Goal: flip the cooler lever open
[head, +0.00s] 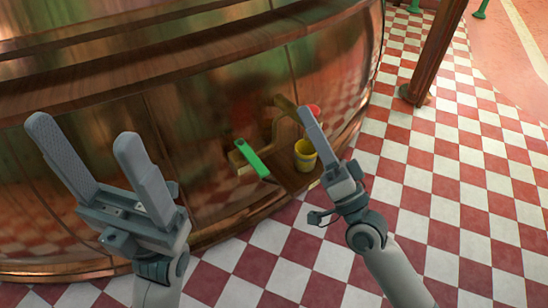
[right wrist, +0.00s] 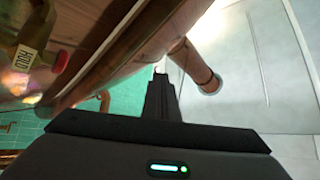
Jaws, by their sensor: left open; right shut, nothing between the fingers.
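A brass tap (head: 285,106) juts from the copper vessel and ends in a red tip (head: 314,109). A green handle (head: 252,158) slants below and left of it. I cannot tell which of these is the cooler lever. My right gripper (head: 306,112) is shut and empty, its fingertips beside the red tip in the head view; contact cannot be told. The right wrist view shows its dark fingers (right wrist: 161,78), with a red knob (right wrist: 61,62) and a labelled brass part (right wrist: 26,55) to the left. My left gripper (head: 84,128) is open and empty before the copper wall.
A yellow cup (head: 305,154) stands on a small wooden shelf (head: 285,178) below the tap, close to my right gripper. The large copper vessel (head: 190,125) fills the left and middle. A wooden post (head: 432,50) stands at the right. The checkered floor (head: 455,200) is clear.

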